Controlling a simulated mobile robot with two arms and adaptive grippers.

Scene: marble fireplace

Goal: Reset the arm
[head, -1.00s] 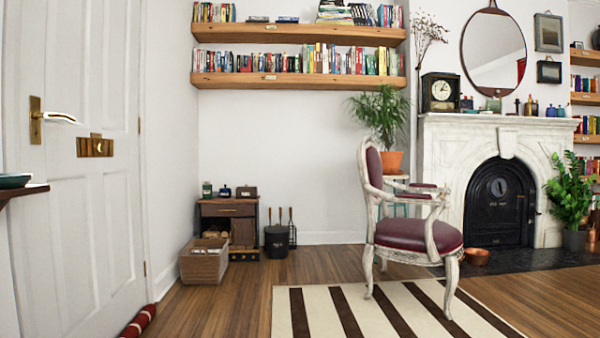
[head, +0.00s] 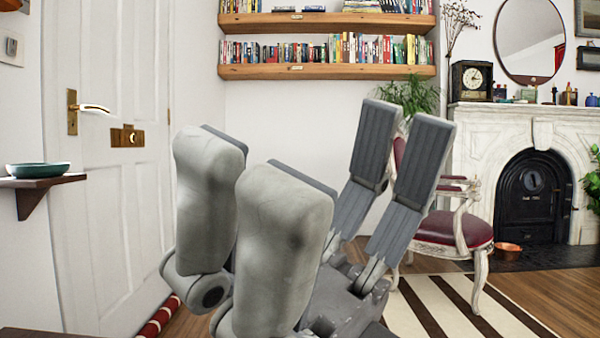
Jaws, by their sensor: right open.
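My right gripper (head: 318,160) fills the lower middle of the head view, close to the camera, with its fingers pointing up. Its jaws are spread wide apart, with rounded grey finger backs on the left and ribbed dark pads on the right. Nothing is between the fingers. It hides part of the floor, the back wall and the left part of the armchair. My left gripper is not in view.
A white door (head: 125,210) stands at the left, beside a small wall shelf (head: 45,181) with a teal bowl (head: 38,170). A red armchair (head: 455,228) stands on a striped rug (head: 455,305) before the marble fireplace (head: 475,140). Long bookshelves (head: 325,72) hang behind.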

